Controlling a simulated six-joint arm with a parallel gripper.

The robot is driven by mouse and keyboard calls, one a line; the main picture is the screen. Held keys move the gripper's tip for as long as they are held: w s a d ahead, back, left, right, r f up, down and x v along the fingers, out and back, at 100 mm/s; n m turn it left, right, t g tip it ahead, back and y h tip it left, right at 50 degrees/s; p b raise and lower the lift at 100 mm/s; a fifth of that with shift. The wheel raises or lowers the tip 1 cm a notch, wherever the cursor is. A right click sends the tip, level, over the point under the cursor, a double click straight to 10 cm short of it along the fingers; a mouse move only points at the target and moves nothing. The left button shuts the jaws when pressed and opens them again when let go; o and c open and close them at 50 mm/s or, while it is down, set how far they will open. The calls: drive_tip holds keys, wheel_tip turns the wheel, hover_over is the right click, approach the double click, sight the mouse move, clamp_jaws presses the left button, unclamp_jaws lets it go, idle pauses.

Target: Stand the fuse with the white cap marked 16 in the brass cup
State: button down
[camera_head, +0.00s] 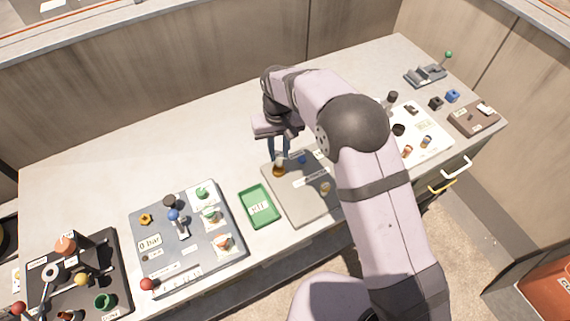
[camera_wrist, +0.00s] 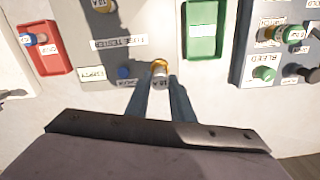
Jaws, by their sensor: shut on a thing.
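My gripper (camera_head: 278,146) is over the grey fuse tester plate (camera_head: 290,207), its fingers pointing down. In the wrist view my gripper (camera_wrist: 162,84) is shut on a fuse with a pale cap (camera_wrist: 162,83) that looks marked 16 A. The fuse also shows below the fingers in the head view (camera_head: 280,158). The brass cup (camera_head: 279,172) is directly under the fuse, and brass shows just beyond the cap in the wrist view (camera_wrist: 160,65). I cannot tell whether the fuse's lower end is inside the cup or just above it.
A blue button (camera_wrist: 123,72) is close beside the fingers. Another brass-coloured piece (camera_head: 325,188) is on the plate's front part. A green tray (camera_head: 247,198) lies left of the plate. A white mat (camera_head: 428,126) with small parts lies right. The back of the counter is clear.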

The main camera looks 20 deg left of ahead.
sight(278, 152)
drive_tip(key=shift+w+a+r, duration=0.3)
drive_tip(key=shift+w+r, duration=0.05)
drive_tip(key=shift+r, duration=0.05)
drive_tip(key=shift+f, duration=0.15)
drive_tip(key=shift+f+b, duration=1.5)
drive_tip(key=shift+f, duration=0.35)
drive_tip(key=shift+f+b, duration=0.7)
drive_tip(key=shift+f, duration=0.55)
idle(0.5)
drive_tip(key=c, duration=1.5)
unclamp_jaws()
drive_tip(key=shift+o, duration=0.2)
drive_tip(key=shift+r, duration=0.1)
drive_tip(key=shift+r+b, duration=1.3)
drive_tip(key=shift+r, duration=2.3)
